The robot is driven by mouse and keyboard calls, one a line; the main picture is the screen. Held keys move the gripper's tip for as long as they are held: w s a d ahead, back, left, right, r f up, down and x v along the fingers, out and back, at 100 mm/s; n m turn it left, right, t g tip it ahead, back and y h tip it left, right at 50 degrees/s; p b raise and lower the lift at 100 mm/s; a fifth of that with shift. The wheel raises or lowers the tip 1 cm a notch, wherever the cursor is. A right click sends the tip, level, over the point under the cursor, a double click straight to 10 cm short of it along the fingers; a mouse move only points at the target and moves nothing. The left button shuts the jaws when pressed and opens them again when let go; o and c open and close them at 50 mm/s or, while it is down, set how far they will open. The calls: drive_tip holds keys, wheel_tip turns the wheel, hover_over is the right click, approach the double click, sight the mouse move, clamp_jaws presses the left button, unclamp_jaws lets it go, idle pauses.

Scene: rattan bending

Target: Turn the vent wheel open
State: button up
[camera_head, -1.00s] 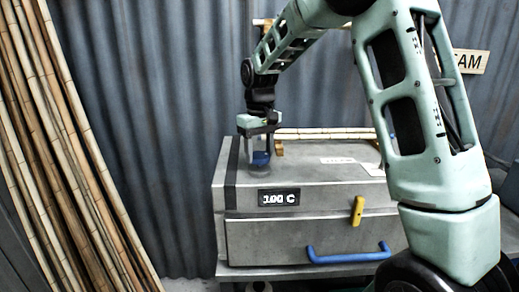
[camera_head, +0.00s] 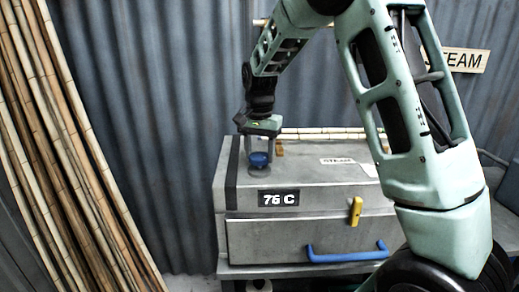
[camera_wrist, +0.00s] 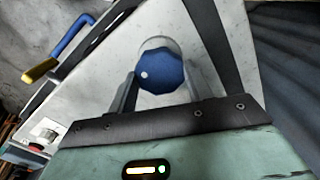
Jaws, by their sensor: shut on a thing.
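The vent wheel is a small blue knob (camera_head: 259,160) on the top left of a grey metal steam box (camera_head: 320,199). In the wrist view the blue knob (camera_wrist: 161,72) sits between my two fingers, with a pale dot on its left side and a light round plate behind it. My gripper (camera_head: 260,163) points down over the knob and is shut on it. In the wrist view my gripper (camera_wrist: 160,92) has one finger at each side of the knob.
The box front has a display reading 76 C (camera_head: 278,198), a yellow latch (camera_head: 356,210) and a blue bar handle (camera_head: 347,254). Bamboo poles (camera_head: 75,150) lean at the left. A corrugated wall (camera_head: 180,80) stands behind, with a STEAM sign (camera_head: 462,61).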

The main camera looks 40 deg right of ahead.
sight(260, 156)
drive_tip(key=m+p, duration=0.1)
drive_tip(key=m, duration=0.2)
drive_tip(key=shift+r+m, duration=0.15)
drive_tip(key=shift+m, duration=0.15)
drive_tip(key=shift+m+p, duration=0.65)
drive_tip(key=shift+m, duration=0.85)
drive_tip(key=o, duration=1)
drive_tip(key=shift+c, duration=0.2)
wheel_tip(260, 156, up, 17)
drive_tip(key=b, duration=0.3)
drive_tip(key=shift+r, duration=0.1)
